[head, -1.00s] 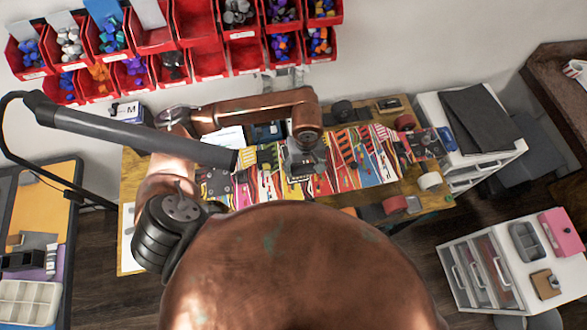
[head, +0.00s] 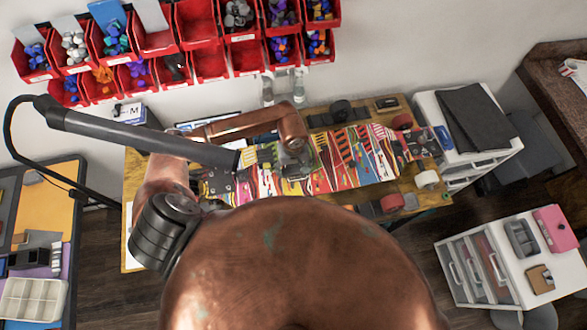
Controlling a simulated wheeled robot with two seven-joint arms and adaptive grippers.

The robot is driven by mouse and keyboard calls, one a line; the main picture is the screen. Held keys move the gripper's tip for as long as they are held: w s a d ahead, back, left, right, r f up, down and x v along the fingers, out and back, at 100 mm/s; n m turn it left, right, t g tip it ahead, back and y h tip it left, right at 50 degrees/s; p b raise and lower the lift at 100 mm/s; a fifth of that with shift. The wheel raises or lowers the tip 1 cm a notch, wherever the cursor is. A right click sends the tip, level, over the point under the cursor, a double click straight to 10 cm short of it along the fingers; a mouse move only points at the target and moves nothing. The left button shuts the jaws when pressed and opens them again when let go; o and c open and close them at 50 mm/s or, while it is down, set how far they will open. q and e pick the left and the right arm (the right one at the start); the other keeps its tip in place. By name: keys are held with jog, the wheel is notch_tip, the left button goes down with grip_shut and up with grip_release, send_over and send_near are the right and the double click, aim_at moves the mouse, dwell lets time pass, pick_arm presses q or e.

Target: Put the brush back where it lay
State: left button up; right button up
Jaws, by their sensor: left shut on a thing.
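My left gripper (head: 296,162) points down over the middle of a brightly patterned skateboard deck (head: 378,158). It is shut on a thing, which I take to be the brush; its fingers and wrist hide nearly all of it. I cannot tell how far above the deck it is. The deck lies across the wooden workbench (head: 322,112), with wheels at its right end. No brush shows lying free on the bench. My right gripper is not in view.
A lamp arm (head: 140,132) crosses above the bench's left part. Red bins (head: 210,62) hang on the wall behind. Two clear bottles (head: 283,88) stand at the bench's back. A black part (head: 338,113) and a red wheel (head: 392,203) lie beside the deck. White drawers (head: 466,125) stand right.

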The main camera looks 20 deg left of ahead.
aim_at(293, 171)
pick_arm(q)
jog(key=shift+f, duration=0.1)
jog(key=o, duration=1.1)
jog(key=shift+w+r, duration=0.1)
jog(key=shift+r, duration=0.25)
notch_tip(293, 171, up, 12)
jog(key=b, duration=0.2)
jog(key=shift+f, duration=0.2)
jog(key=shift+a, duration=0.1)
